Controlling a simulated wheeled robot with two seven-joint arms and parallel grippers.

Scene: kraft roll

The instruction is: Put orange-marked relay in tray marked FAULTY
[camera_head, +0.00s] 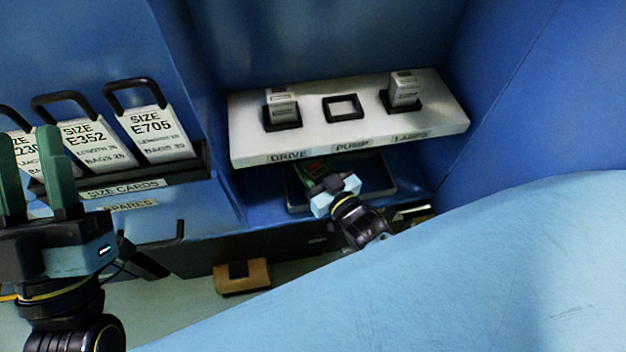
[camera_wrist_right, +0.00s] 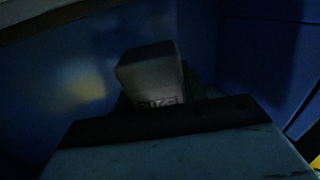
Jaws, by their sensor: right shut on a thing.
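My right gripper (camera_head: 322,180) is under the front of the white socket panel, over a dark shallow tray (camera_head: 377,176). It is shut on a pale grey block, likely a relay (camera_wrist_right: 150,75), which shows between the fingers in the right wrist view with dark printed characters. No FAULTY label is readable on the tray. One grey relay (camera_head: 282,103) stands in the DRIVE socket and another (camera_head: 404,89) in the LAMPS socket. The PUMP socket (camera_head: 343,107) is empty. My left gripper (camera_head: 35,180) is open and empty at the left.
The white panel (camera_head: 240,130) overhangs the tray closely. Size cards (camera_head: 155,135) with black hooped handles stand in a rack at the left, above a SPARES label (camera_head: 128,206). A brown block (camera_head: 242,279) lies on the pale surface below. Blue walls close off the right side.

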